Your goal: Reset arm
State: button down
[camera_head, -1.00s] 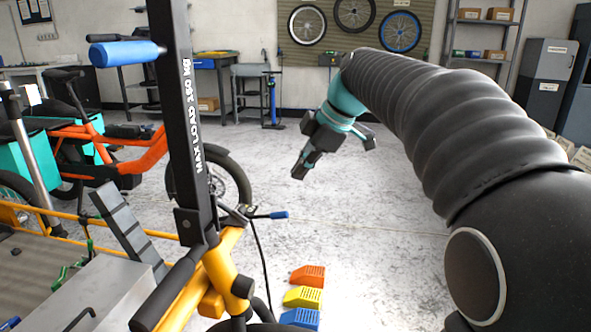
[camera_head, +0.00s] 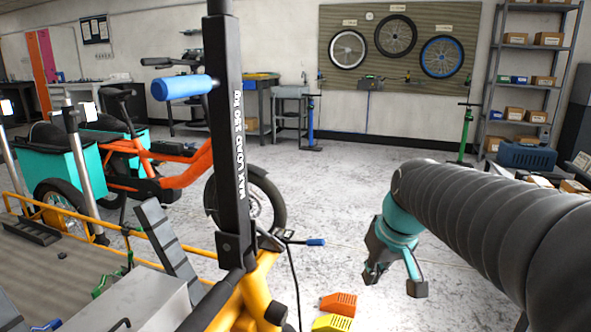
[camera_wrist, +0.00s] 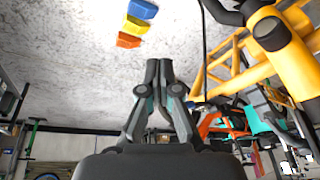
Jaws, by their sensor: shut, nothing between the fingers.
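My gripper (camera_head: 373,272) hangs at the end of my dark ribbed arm, right of the middle in the head view, with a teal wrist band above it. It points down over the bare floor and touches nothing. In the wrist view my gripper (camera_wrist: 159,66) has its two fingers pressed together and empty. The yellow bike frame (camera_wrist: 285,50) also shows at the upper right of the wrist view.
Orange (camera_head: 338,303) and yellow (camera_head: 331,323) wheel chocks lie on the floor near the bike; a blue chock (camera_wrist: 142,9) shows in the wrist view. An orange bike (camera_head: 170,172) stands at left. Shelves (camera_head: 530,75) stand at the back right. The middle floor is clear.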

jog(key=s+d+f+m+t+h+p, duration=0.1)
jog(key=s+m+t+p, duration=0.1)
jog(key=s, duration=1.4)
jog(key=shift+s+d+f+m+h+p, duration=0.2)
jog(key=shift+s+m+h+p, duration=0.15)
jog(key=shift+p, duration=0.25)
